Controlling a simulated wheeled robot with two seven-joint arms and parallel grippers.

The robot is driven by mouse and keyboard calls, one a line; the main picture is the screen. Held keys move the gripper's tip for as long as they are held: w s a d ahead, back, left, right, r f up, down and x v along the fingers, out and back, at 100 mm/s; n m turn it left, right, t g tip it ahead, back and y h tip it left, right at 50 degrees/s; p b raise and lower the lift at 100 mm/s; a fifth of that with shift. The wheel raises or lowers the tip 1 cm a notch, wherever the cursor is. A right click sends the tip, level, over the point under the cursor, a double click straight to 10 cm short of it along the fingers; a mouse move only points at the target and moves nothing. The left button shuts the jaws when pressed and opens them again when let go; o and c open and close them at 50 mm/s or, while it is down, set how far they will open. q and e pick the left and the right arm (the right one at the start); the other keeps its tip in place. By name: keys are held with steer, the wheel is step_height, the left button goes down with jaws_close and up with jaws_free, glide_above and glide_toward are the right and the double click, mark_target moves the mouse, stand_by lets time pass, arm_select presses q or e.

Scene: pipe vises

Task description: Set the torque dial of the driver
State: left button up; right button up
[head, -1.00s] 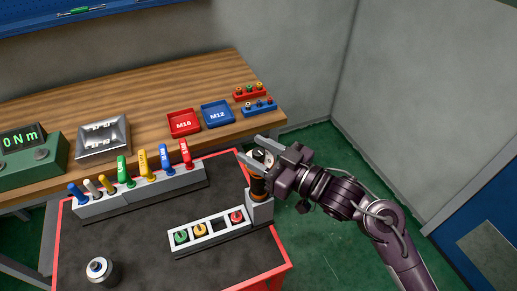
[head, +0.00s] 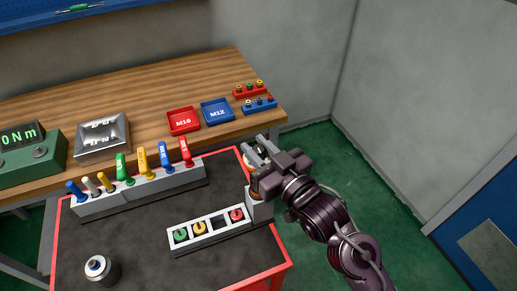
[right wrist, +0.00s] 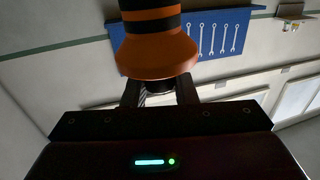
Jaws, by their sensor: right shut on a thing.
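The driver (right wrist: 155,55) has an orange and black body with a flared orange collar, which fills the top middle of the right wrist view. In the head view the driver stands in a grey holder (head: 260,208) at the right edge of the cart, mostly hidden behind my gripper. My right gripper (head: 257,152) is at the driver's upper end. In the right wrist view its two fingers are shut on a narrower ribbed part beyond the collar, which looks like the torque dial (right wrist: 158,92). The dial's marks are not readable. My left gripper is not in view.
The red-edged cart (head: 140,262) holds a rack of coloured handles (head: 135,195), a socket tray (head: 210,232) and a small canister (head: 98,268).

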mark_target(263, 154)
steer(key=shift+h, duration=0.3)
steer(key=o, duration=1)
steer(key=shift+c, duration=0.2)
steer(key=shift+s+d+f, duration=0.1)
steer(key=shift+s+d, duration=0.05)
steer(key=b+v, duration=0.2)
steer(key=v, duration=0.4)
steer(key=shift+s+d+f, duration=0.15)
steer(key=shift+s, duration=0.1)
steer(key=shift+s+d, duration=0.2)
steer(key=shift+s, duration=0.2)
